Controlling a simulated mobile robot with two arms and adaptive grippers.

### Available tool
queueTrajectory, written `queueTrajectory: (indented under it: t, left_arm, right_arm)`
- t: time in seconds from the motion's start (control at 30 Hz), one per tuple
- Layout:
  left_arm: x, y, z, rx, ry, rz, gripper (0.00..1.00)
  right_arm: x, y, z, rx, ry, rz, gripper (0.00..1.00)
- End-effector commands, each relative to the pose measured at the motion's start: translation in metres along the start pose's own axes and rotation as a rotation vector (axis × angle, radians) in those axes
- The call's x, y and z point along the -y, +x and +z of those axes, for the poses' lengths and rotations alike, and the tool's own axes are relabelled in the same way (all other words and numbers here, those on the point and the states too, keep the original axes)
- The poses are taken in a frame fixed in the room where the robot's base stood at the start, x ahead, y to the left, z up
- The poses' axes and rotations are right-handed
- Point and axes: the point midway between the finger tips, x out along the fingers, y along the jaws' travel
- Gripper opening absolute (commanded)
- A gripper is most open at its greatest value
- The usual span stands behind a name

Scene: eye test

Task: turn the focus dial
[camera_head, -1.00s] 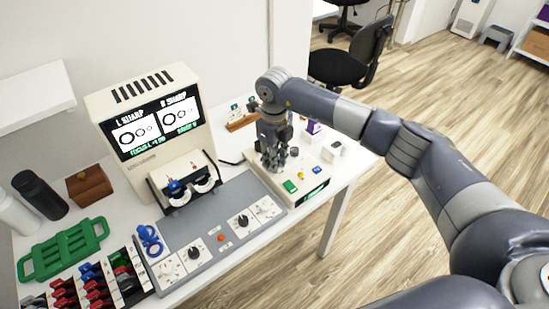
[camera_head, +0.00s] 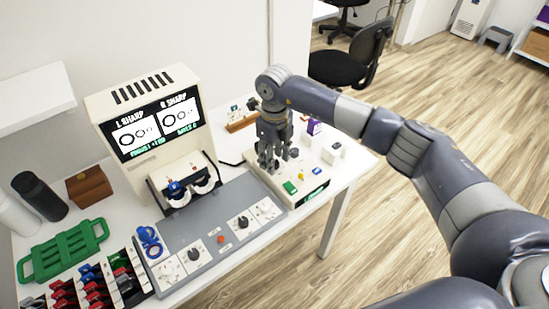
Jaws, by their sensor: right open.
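The eye tester (camera_head: 150,92) stands at the back left with a lit screen (camera_head: 155,124) reading "L SHARP" and "R SHARP", with a green focus line below. Its grey panel (camera_head: 208,217) carries a dark knob (camera_head: 194,254) at the front and another dark knob (camera_head: 242,222) further right, each beside a white marked face. I cannot tell which control is the focus dial. My right gripper (camera_head: 269,167) is open, pointing down over the left part of a white box (camera_head: 308,168) with coloured buttons. Its fingers hide what lies under them; contact is unclear. My left gripper is not in view.
A green rack (camera_head: 63,250), a dark bottle (camera_head: 40,194) and a brown box (camera_head: 88,186) stand at the left. A tray of red, blue and green lens pieces (camera_head: 93,287) lies at the front left. A wooden stand (camera_head: 241,122) is behind my gripper.

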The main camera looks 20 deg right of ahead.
Motion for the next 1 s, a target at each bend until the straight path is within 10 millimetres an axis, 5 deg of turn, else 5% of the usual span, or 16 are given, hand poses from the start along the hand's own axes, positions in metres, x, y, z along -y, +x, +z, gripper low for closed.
queueTrajectory:
  t: [0.5, 1.0]
  left_arm:
    - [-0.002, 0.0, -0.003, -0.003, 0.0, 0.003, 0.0]
    - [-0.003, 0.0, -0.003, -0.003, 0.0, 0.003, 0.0]
  right_arm:
    - [0.0, -0.099, 0.001, 0.004, 0.0, -0.001, 0.43]
    - [0.0, -0.112, 0.0, 0.002, 0.0, 0.0, 0.43]
